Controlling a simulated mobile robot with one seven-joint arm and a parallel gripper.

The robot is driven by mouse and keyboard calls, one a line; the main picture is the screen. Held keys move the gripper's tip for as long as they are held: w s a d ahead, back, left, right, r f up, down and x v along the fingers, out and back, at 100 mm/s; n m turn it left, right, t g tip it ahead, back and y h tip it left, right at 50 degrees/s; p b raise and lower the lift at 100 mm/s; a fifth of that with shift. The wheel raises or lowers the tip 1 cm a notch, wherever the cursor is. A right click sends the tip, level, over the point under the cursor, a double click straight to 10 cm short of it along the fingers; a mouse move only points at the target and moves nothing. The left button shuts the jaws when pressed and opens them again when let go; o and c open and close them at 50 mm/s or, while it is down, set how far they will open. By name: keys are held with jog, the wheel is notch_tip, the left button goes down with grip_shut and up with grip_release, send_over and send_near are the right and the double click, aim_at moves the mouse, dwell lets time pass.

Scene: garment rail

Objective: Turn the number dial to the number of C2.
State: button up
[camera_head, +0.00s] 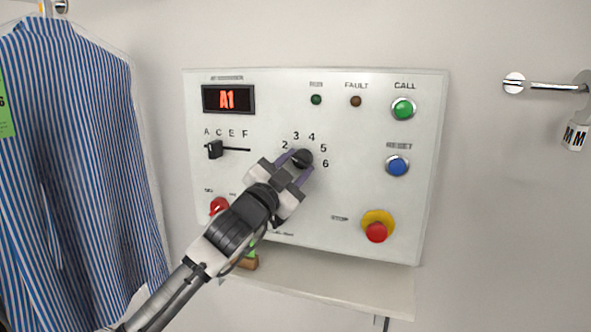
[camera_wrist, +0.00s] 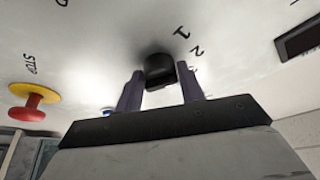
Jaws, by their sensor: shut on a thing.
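The number dial (camera_head: 304,157) is a black knob on the white panel, with the numbers 2 to 6 showing around it in the head view. My gripper (camera_head: 293,162) is shut on this dial from the lower left. In the wrist view the dial (camera_wrist: 158,70) sits between the two fingers of my gripper (camera_wrist: 159,84), with 1 and 2 printed to its right. Where the dial's pointer faces cannot be made out.
Green call button (camera_head: 403,108), blue reset button (camera_head: 397,166) and red stop button (camera_head: 377,231) are on the panel's right. A red switch (camera_head: 219,206) is beside my arm. A striped shirt (camera_head: 75,150) hangs at left. A shelf (camera_head: 340,285) juts out below.

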dwell(0.4)
jog(key=o, duration=0.9)
jog(key=b+v, duration=0.3)
jog(key=v, duration=1)
jog(key=shift+s+a+f+b, duration=0.1)
jog(key=shift+s+a+b, duration=0.1)
jog(key=shift+s+b, duration=0.15)
